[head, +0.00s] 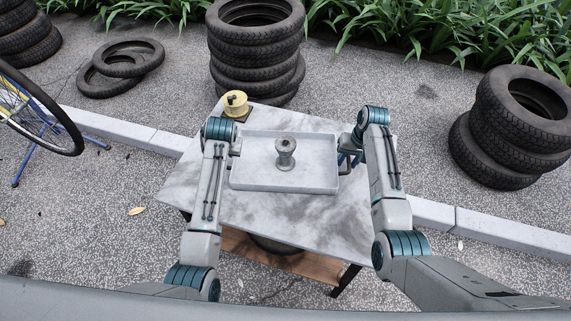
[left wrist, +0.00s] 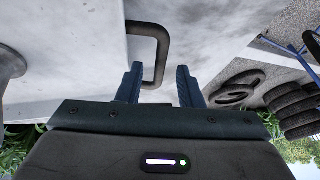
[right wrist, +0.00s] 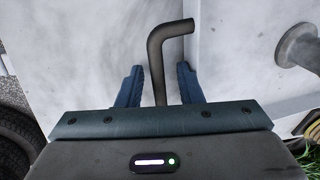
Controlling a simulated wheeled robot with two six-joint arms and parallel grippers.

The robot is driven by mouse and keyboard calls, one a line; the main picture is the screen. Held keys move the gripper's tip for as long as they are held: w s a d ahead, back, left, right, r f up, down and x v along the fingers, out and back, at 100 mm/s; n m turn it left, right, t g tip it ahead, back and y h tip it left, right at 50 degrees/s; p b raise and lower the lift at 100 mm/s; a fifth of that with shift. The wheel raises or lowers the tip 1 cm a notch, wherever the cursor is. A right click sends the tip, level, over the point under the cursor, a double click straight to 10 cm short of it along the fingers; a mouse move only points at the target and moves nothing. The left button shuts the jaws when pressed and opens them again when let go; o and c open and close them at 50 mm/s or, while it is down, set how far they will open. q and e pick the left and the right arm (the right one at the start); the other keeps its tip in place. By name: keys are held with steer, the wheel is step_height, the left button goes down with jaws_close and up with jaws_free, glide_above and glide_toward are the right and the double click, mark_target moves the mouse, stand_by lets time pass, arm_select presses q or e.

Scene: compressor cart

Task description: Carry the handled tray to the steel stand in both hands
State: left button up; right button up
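The handled tray (head: 262,181), pale grey and shallow, lies on a marbled grey table (head: 190,185), with a grey metal flanged piece (head: 286,155) standing upright in it. My left gripper (left wrist: 160,82) is open at the tray's left handle (left wrist: 160,36), whose dark bar lies between its apart fingers. My right gripper (right wrist: 158,82) is open, with its fingers on either side of the tray's right handle (right wrist: 156,60). In the head view the left fingers are mostly hidden by the arm; the right gripper (head: 350,155) shows partly. I cannot identify a steel stand.
A yellow spool (head: 236,104) stands at the table's back left corner. Tyre stacks (head: 255,60) stand behind the table and at the right (head: 520,120). A bicycle wheel (head: 40,115) is at the left. A pale kerb (head: 120,135) crosses the paving.

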steer(key=shift+r, duration=0.1)
arm_select(q)
steer(key=v, duration=0.8)
arm_select(e)
step_height(320, 180, up, 12)
steer(key=d, duration=0.2)
steer(key=shift+f, duration=0.2)
steer(key=shift+d, duration=0.1)
